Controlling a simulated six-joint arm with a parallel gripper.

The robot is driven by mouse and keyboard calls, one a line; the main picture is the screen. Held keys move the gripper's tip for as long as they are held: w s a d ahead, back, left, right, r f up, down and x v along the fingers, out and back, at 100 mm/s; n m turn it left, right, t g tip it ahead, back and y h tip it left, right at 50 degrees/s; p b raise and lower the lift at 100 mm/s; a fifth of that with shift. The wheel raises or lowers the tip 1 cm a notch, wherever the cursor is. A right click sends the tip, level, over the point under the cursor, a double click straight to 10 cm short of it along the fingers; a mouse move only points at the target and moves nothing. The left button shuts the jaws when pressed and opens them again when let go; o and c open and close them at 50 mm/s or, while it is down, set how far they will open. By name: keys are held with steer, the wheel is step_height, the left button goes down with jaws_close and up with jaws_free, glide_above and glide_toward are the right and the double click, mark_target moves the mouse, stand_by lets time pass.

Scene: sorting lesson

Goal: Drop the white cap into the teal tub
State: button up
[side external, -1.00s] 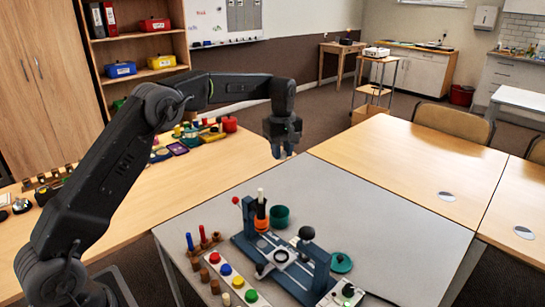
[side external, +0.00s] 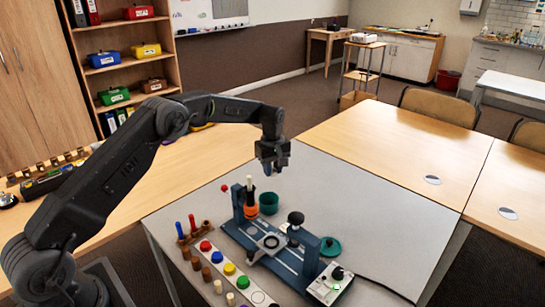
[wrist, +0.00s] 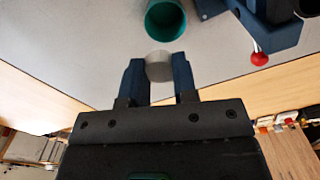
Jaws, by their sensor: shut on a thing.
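In the wrist view the white cap (wrist: 159,68) is a pale round disc between the two fingertips of my gripper (wrist: 158,62), which is shut on it. The teal tub (wrist: 165,22) shows just beyond the cap, open side toward the camera, and I see into its inside. In the side view my gripper (side external: 269,166) hangs in the air above the teal tub (side external: 268,204), with a gap between them. The tub stands upright on the grey table top behind the blue fixture. The cap is too small to make out in the side view.
The blue fixture (side external: 262,254) stands close to the tub, with an orange and black upright part (side external: 251,207) and a red ball knob (wrist: 259,58). A teal lid (side external: 331,246) lies right of it. A strip with coloured discs (side external: 229,268) lies in front. Table space at right is clear.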

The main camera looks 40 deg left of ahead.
mark_target(273, 169)
steer(key=shift+f, duration=2.9)
steer(key=o, duration=1)
steer(key=shift+r, duration=0.1)
step_height(273, 169, up, 14)
steer(key=shift+f, duration=0.15)
